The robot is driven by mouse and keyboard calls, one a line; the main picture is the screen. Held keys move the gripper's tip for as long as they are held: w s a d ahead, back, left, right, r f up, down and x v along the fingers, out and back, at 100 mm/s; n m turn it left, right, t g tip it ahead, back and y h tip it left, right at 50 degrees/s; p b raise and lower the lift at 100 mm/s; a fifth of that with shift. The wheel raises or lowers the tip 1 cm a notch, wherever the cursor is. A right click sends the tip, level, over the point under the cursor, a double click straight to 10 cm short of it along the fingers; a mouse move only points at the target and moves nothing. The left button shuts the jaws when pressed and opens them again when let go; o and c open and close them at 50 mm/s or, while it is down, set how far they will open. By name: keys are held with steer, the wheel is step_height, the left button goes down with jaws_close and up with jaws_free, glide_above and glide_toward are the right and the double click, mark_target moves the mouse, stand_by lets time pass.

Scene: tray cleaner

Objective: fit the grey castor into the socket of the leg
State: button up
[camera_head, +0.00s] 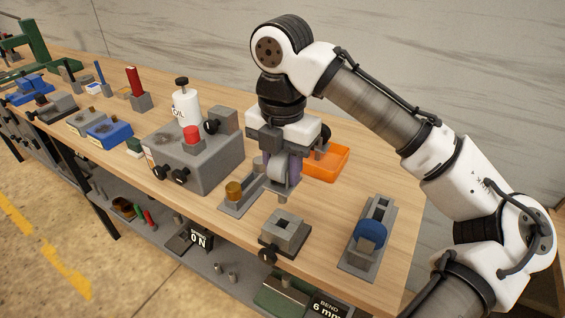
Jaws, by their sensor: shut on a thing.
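My gripper (282,172) is shut on the grey castor (282,188) and holds it above the bench. A short stem points down from the castor. Purple-tinted fingers partly hide the castor. A grey block with a square opening in its top (285,228) stands below and in front of the gripper, with a dark knob on its front; it looks like the leg's socket. The castor is apart from this block, above and slightly behind it.
A blue wheel (371,233) sits on a grey slotted fixture (357,263) at right. An orange tray (328,162) is behind the gripper. A brass-topped stand (234,192) and a large grey box (196,160) with a white oil bottle (187,108) are at left. Bare wood (325,225) lies between the socket block and blue-wheel fixture.

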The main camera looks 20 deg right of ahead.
mark_target(282, 201)
steer(key=shift+f+b, duration=1.35)
steer(key=shift+f, duration=1.55)
steer(key=shift+p, duration=1.2)
steer(key=shift+f+b, duration=1.65)
steer(key=shift+f, duration=1.15)
steer(key=o, duration=1.3)
steer(key=shift+c, duration=0.2)
steer(key=shift+r, duration=0.1)
step_height(282, 201, up, 14)
steer(key=shift+f, duration=0.2)
